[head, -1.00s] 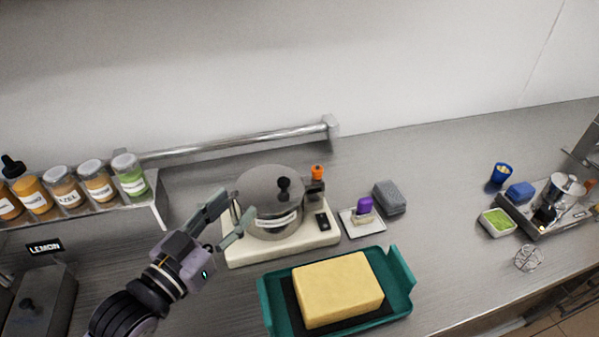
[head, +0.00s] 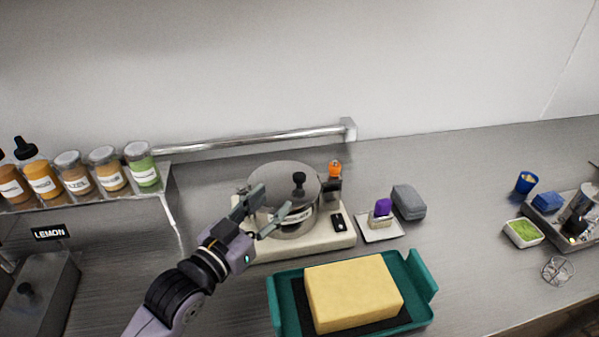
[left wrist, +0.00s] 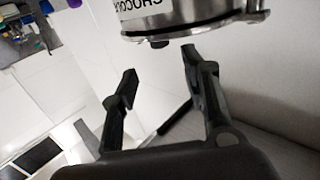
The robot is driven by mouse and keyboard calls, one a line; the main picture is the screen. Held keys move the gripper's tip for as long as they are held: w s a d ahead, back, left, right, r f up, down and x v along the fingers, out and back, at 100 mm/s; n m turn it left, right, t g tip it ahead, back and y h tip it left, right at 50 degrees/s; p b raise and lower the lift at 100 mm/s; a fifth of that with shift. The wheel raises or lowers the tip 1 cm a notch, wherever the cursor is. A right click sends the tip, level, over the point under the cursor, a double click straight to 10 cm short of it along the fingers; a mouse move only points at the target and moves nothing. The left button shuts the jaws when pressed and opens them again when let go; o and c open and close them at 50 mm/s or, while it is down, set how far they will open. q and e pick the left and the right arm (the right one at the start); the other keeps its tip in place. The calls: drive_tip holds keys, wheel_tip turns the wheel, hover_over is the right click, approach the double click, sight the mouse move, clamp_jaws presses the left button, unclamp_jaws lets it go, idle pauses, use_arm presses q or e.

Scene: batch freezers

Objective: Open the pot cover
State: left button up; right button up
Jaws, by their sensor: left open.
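A round metal pot (head: 318,215) with a white label stands on a cream base (head: 322,238) near the wall. Its metal cover (head: 272,172) lies on top, with a black knob (head: 299,180) in the middle. My left gripper (head: 272,198) is open and empty, overlapping the pot's left front in the head view. In the left wrist view, which looks inverted, the cover's rim (left wrist: 205,30) and the dark knob (left wrist: 159,44) show just beyond the open fingers (left wrist: 158,62), apart from them. The pot's left front is partly hidden by my fingers. My right gripper is not in view.
A teal tray (head: 425,277) with a yellow block (head: 352,292) sits in front of the pot. An orange-topped item (head: 335,170) stands close behind right. A rack of jars (head: 142,165) is at left.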

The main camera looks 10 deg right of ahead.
sight(296, 179)
use_arm(q)
drive_tip(key=p+x, duration=0.1)
drive_tip(key=x, duration=1)
drive_tip(key=shift+f+p, duration=0.1)
drive_tip(key=shift+p, duration=0.2)
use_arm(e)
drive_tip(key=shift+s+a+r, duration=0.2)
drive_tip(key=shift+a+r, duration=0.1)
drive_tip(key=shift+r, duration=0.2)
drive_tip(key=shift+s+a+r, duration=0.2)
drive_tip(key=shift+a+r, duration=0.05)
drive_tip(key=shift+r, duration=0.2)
use_arm(q)
drive_tip(key=shift+c, duration=0.2)
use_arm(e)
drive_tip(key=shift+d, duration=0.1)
use_arm(q)
drive_tip(key=c, duration=0.4)
clamp_jaws()
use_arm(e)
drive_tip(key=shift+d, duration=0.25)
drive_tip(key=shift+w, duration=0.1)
